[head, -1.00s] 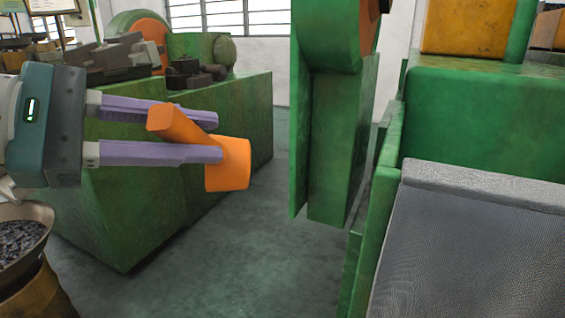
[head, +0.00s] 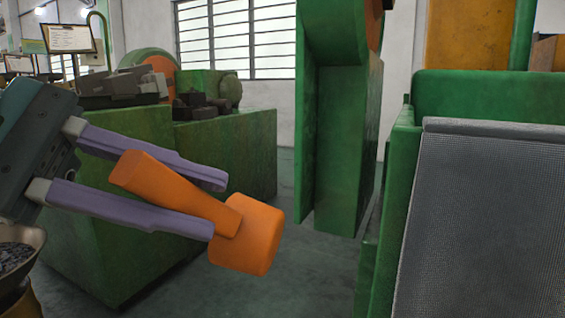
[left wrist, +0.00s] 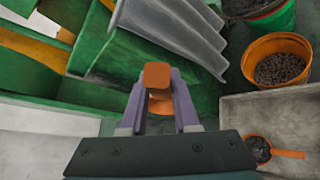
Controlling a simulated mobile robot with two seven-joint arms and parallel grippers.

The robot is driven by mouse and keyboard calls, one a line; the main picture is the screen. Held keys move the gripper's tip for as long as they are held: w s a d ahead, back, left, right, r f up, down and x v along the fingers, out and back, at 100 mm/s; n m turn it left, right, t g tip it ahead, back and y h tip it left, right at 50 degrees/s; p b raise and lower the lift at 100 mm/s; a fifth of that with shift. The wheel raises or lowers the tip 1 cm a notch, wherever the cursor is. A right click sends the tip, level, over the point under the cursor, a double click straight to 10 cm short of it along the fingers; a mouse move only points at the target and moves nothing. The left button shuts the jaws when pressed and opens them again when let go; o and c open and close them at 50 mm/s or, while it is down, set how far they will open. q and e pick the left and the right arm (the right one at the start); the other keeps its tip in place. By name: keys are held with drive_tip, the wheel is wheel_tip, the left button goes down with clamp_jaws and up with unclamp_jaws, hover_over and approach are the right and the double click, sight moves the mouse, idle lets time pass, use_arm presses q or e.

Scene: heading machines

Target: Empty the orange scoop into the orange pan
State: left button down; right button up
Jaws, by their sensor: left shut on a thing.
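My left gripper (head: 218,206) has purple fingers and is shut on the handle of the orange scoop (head: 248,235). The scoop is held in the air in front of the green machines, its head beyond the fingertips at lower right. Its opening faces away, so its contents are hidden. In the left wrist view the scoop's handle end (left wrist: 157,75) shows between the fingers. A wide orange container (left wrist: 278,62) full of dark pieces is at right there. A smaller orange round vessel with a handle (left wrist: 288,153) lies below it; I cannot tell which is the pan. My right gripper is out of view.
A metal bowl of grey pieces (head: 18,258) is cut off at the lower left. A green machine block (head: 120,215) stands behind my left gripper, and a green upright (head: 335,150) farther right. A grey mesh-like sloped surface (head: 490,220) fills the right. Floor shows between them.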

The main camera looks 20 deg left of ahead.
use_arm(q)
drive_tip(key=a+f+n+t+y+b, duration=0.1)
drive_tip(key=a+f+b, duration=0.1)
drive_tip(key=f+b, duration=1.6)
drive_tip(key=a+f+y+b, duration=0.15)
drive_tip(key=f+b, duration=0.95)
drive_tip(key=f, duration=1.3)
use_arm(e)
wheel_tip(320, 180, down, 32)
use_arm(q)
drive_tip(key=w+d+m+g+y+p, duration=0.2)
drive_tip(key=d+y+p, duration=0.4)
drive_tip(key=y+p, duration=0.5)
drive_tip(key=m+g+p, duration=0.1)
drive_tip(key=p, duration=0.8)
drive_tip(key=shift+d+f+g+y, duration=0.25)
drive_tip(key=shift+f+g+y, duration=0.05)
drive_tip(key=shift+y, duration=0.05)
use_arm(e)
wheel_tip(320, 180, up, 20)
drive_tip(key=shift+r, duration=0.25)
